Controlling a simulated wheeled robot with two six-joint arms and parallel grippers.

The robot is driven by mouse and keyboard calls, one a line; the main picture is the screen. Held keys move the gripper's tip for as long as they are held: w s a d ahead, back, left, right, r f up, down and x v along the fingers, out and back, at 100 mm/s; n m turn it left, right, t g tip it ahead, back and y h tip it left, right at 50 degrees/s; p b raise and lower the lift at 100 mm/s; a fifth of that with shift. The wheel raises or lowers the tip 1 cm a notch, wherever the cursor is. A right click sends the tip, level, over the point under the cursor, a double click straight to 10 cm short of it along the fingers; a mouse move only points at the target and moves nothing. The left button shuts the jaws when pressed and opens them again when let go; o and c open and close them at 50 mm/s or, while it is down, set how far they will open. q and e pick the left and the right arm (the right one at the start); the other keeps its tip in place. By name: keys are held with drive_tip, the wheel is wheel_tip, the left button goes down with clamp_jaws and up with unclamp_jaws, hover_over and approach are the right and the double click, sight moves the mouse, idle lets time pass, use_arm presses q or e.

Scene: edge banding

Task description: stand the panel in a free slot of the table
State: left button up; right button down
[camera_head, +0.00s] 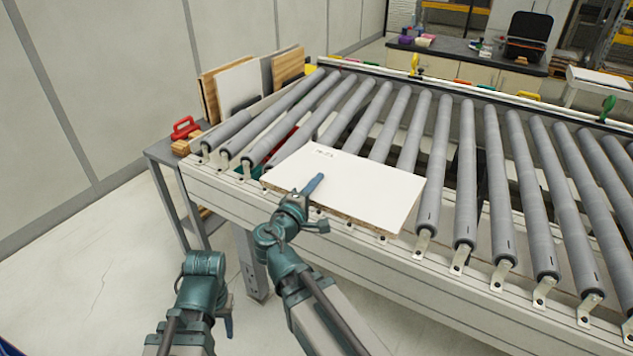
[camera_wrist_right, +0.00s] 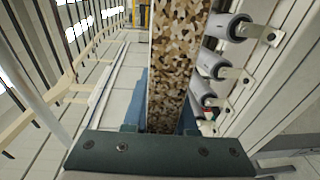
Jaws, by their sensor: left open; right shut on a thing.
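The panel (camera_head: 345,188) is a white board with a chipboard edge and small dark writing at a far corner. It lies flat on the conveyor rollers, slightly over the front rail. My right gripper (camera_head: 313,186) is shut on its near edge, one blue finger on top. The right wrist view shows the panel's speckled edge (camera_wrist_right: 178,60) between the fingers (camera_wrist_right: 162,122). My left gripper (camera_head: 227,320) is open and empty, low in front of the conveyor, its fingers partly hidden. The grey table (camera_head: 160,150) stands left of the conveyor, with several boards (camera_head: 240,82) upright; its free slots cannot be made out.
The roller conveyor (camera_head: 450,170) fills the middle and right. A red-handled tool (camera_head: 185,127) and wooden blocks (camera_head: 183,146) sit on the grey table's near end. Open floor (camera_head: 90,250) lies at the left. A dark-topped bench (camera_head: 460,52) stands at the back.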

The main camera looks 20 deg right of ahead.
drive_tip(key=shift+r+g+y+p, duration=1.15)
drive_tip(key=shift+g+y+p, duration=0.45)
drive_tip(key=shift+p, duration=3.15)
drive_tip(key=r+g+y+p, duration=0.1)
drive_tip(key=g+y+p, duration=0.1)
drive_tip(key=p, duration=0.6)
drive_tip(key=shift+r+g+y, duration=0.2)
drive_tip(key=shift+g+y, duration=0.1)
drive_tip(key=shift+y, duration=0.1)
drive_tip(key=g+y+p, duration=0.1)
drive_tip(key=p, duration=0.1)
drive_tip(key=r+g+y+p, duration=0.1)
drive_tip(key=g+p, duration=0.1)
drive_tip(key=p, duration=0.1)
drive_tip(key=shift+w+r+y, duration=0.15)
drive_tip(key=shift+r+y, duration=0.05)
drive_tip(key=shift+y, duration=0.2)
drive_tip(key=shift+r+g+y+p, duration=0.35)
drive_tip(key=shift+g+y+p, duration=0.45)
drive_tip(key=shift+p, duration=0.45)
drive_tip(key=shift+g+y, duration=0.3)
drive_tip(key=shift+y, duration=0.2)
drive_tip(key=shift+s, duration=0.2)
drive_tip(key=shift+f, duration=0.15)
